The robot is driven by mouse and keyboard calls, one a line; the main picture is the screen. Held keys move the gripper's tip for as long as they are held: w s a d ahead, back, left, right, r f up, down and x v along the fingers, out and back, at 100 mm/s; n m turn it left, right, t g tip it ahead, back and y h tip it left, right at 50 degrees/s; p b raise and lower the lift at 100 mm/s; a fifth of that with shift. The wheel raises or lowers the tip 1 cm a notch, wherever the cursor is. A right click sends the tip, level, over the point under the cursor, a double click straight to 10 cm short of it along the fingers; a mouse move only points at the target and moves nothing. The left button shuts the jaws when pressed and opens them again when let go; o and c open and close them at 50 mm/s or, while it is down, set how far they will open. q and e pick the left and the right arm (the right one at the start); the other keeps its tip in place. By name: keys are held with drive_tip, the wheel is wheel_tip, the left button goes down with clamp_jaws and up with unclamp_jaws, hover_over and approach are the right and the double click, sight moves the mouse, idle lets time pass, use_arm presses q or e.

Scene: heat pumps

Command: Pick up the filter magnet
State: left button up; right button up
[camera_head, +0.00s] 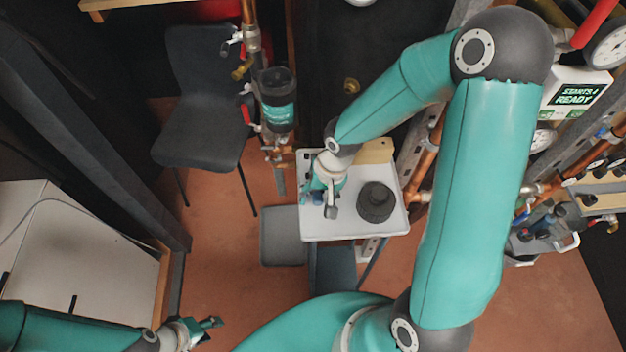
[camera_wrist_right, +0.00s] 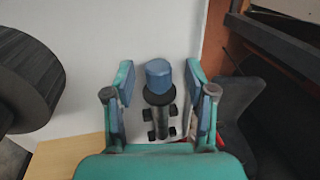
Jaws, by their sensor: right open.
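A small part with a blue cap and a dark, knobbed body, which looks like the filter magnet (camera_wrist_right: 158,78), sits between the fingers of my right gripper (camera_wrist_right: 158,92) in the right wrist view. The fingers are open, with a gap on each side of the part. In the head view my right gripper (camera_head: 323,198) is low over the left part of a white tray (camera_head: 350,231) and hides most of the part. My left gripper (camera_head: 202,332) is at the lower left, far from the tray; its finger gap is unclear.
A black round part (camera_head: 376,202) stands on the tray, just right of my right gripper. A black and teal filter body (camera_head: 278,105) hangs on a copper pipe behind the tray. A grey chair (camera_head: 205,125) stands at the left. Pipes and gauges line the right side.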

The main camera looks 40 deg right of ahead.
clamp_jaws()
drive_tip(key=shift+r, duration=0.15)
idle(0.4)
